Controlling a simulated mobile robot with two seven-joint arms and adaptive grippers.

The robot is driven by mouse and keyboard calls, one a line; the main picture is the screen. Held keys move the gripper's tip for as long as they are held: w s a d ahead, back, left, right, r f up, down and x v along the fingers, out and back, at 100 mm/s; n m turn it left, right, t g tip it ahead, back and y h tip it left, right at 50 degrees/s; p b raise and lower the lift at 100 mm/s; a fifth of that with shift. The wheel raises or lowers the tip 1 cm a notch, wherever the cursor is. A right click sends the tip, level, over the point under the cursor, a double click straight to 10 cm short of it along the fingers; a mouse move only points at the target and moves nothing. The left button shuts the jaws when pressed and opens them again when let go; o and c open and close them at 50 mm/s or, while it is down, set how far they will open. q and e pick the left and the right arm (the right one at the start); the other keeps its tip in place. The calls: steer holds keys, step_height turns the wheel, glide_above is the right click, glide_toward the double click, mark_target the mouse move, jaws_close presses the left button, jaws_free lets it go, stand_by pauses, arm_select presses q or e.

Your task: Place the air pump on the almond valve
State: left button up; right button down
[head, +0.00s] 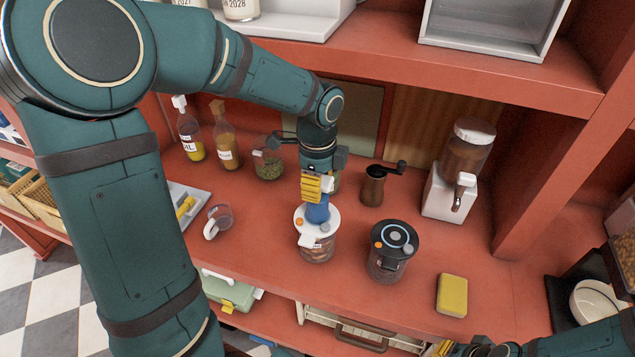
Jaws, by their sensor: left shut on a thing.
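My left gripper (313,187) points down over the counter and is shut on the air pump (318,212), a small blue piece. The pump's upper part is hidden by the fingers. The pump is right above a clear canister (318,252) with a white lid, an orange button and brownish contents that look like almonds. The pump's lower end overlaps the lid's middle, where the valve is hidden; I cannot tell whether they touch. A second canister (388,266) with a dark lid stands to the right. My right gripper (446,348) is cut off at the bottom edge.
A yellow sponge (452,295) lies near the counter's front edge. A brown grinder (373,187) and a white dispenser (456,180) stand behind. Bottles (226,140) and a glass jar (268,162) stand at the back left. A clear cup (220,217) is left of the canister.

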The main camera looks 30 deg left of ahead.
arm_select(q)
steer(key=o, duration=1.3)
steer(key=shift+c, duration=0.2)
steer(key=shift+r, duration=0.25)
step_height(320, 180, up, 12)
steer(key=p, duration=0.1)
steer(key=shift+f, duration=0.15)
